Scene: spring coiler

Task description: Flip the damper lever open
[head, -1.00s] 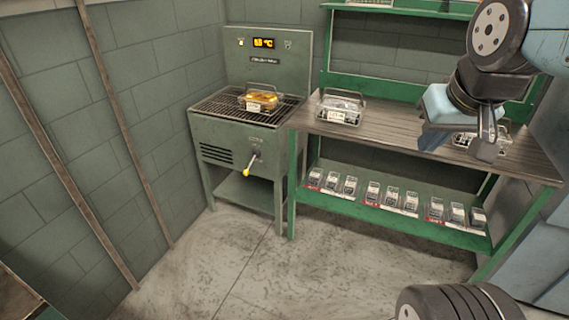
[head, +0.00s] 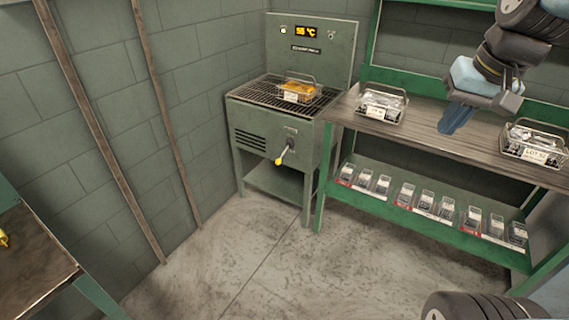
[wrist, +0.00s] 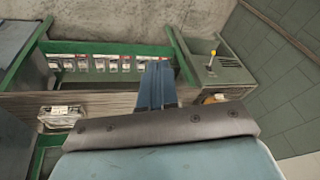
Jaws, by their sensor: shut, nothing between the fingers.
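The damper lever (head: 285,152) is a short rod with a yellow knob on the front of a green oven-like cabinet (head: 258,126). In the head view it slants down to the left, with the knob at its lower end. The lever also shows in the wrist view (wrist: 228,62) at the upper right. My gripper (head: 455,119) is shut and empty, over the workbench to the right of the cabinet, well apart from the lever. In the wrist view my gripper's fingers (wrist: 157,85) are together.
A wire basket with orange contents (head: 299,90) sits on the cabinet's grate. The green-framed workbench (head: 440,140) holds more baskets (head: 381,103) and a lower shelf of small boxes. The floor (head: 260,260) before the cabinet is clear. A table (head: 35,265) stands at left.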

